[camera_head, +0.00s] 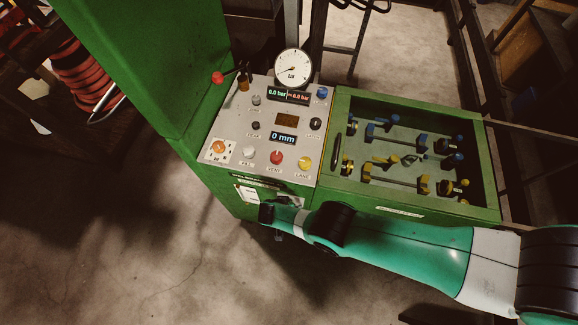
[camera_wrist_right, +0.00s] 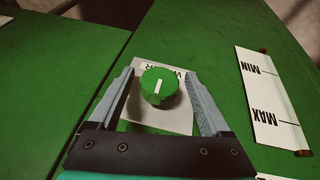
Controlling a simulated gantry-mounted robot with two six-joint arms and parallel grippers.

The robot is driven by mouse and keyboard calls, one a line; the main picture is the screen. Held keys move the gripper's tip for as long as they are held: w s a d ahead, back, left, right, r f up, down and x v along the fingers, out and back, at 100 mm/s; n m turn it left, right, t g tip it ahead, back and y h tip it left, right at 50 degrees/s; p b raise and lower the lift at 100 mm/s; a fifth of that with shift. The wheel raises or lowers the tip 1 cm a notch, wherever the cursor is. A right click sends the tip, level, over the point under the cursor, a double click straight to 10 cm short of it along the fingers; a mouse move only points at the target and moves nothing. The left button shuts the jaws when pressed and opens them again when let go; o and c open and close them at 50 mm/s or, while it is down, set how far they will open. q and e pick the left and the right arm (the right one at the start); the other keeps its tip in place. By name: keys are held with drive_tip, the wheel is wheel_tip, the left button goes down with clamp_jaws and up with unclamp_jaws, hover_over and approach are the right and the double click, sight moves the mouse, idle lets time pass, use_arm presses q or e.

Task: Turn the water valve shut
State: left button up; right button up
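The water valve (camera_wrist_right: 160,88) is a round green knob with a white line, on a white plate (camera_wrist_right: 180,118) fixed to the green cabinet face. The plate's lettering appears upside down and partly hidden by the knob. The white line stands roughly upright in the right wrist view. My right gripper (camera_wrist_right: 158,76) is open, with one finger on each side of the knob and visible gaps between. In the head view my right arm reaches from the right to the cabinet's front below the control panel and hides the knob. My left gripper is not in view.
A MIN/MAX label (camera_wrist_right: 268,98) is right of the knob. The sloped control panel (camera_head: 228,140) carries buttons, displays and a pressure gauge (camera_head: 293,68). A green-framed tray (camera_head: 410,208) of blue and yellow fittings sits to its right. The floor in front is open.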

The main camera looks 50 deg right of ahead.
drive_tip(key=shift+r, duration=0.1)
drive_tip(key=p+v, duration=0.9)
drive_tip(key=v, duration=0.2)
drive_tip(key=shift+a+r+p, duration=0.15)
drive_tip(key=shift+r+p, duration=0.05)
drive_tip(key=shift+p, duration=0.15)
